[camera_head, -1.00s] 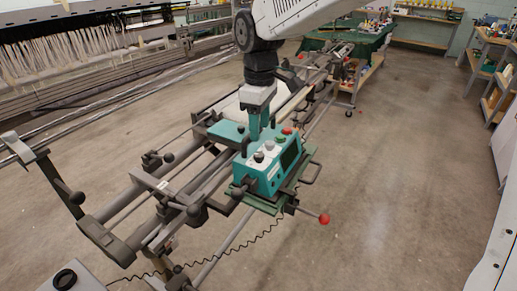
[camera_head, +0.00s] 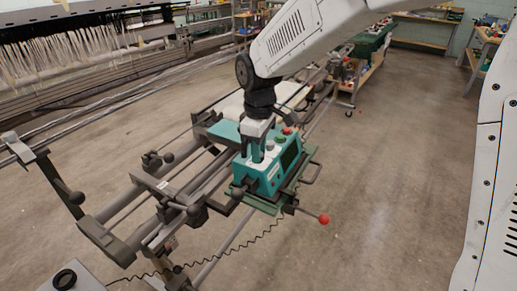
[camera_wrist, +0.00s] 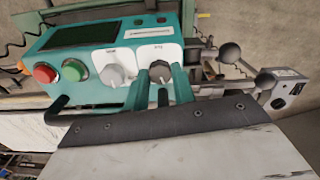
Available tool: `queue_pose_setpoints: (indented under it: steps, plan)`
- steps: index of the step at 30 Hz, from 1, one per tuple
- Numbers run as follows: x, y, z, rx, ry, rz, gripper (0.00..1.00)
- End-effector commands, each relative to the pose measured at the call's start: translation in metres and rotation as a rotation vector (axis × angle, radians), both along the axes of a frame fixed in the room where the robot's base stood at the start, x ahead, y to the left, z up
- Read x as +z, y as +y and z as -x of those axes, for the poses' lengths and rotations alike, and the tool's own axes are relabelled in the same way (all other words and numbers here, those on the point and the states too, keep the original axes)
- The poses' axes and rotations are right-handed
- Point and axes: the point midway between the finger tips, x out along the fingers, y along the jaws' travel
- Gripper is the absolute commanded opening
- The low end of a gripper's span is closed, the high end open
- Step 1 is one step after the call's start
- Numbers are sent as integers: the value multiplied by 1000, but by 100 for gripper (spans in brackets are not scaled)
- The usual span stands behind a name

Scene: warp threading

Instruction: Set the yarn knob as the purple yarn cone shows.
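The teal control box (camera_head: 268,183) carries two knobs on white plates; it also shows in the wrist view (camera_wrist: 105,100). My gripper (camera_head: 256,158) points down onto the box, over the knob nearer the box's left end. In the wrist view its teal fingers (camera_wrist: 160,90) stand apart, one on each side of that grey knob (camera_wrist: 160,72); firm contact is not visible. The other grey knob (camera_wrist: 114,75) is free beside it. The plate labels are too small to read, so I cannot tell which is the yarn knob. No purple yarn cone is visible.
The box also has a dark screen (camera_wrist: 82,35), a red button (camera_wrist: 44,72) and a green button (camera_wrist: 73,70). Grey rails and levers (camera_head: 175,190) surround it. A red-tipped lever (camera_head: 323,219) sticks out at right. Open floor lies to the right.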

Motion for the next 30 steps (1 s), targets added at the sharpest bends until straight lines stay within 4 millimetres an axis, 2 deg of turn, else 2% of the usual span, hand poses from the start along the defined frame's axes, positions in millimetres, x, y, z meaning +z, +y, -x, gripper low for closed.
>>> queue_pose_setpoints:
  steps: [2,14,30]
  plan:
    - [0,0,0,0,0,0,3]
    - [0,0,0,-66,-1,0,3]
    - [1,0,0,-464,-1,0,3]
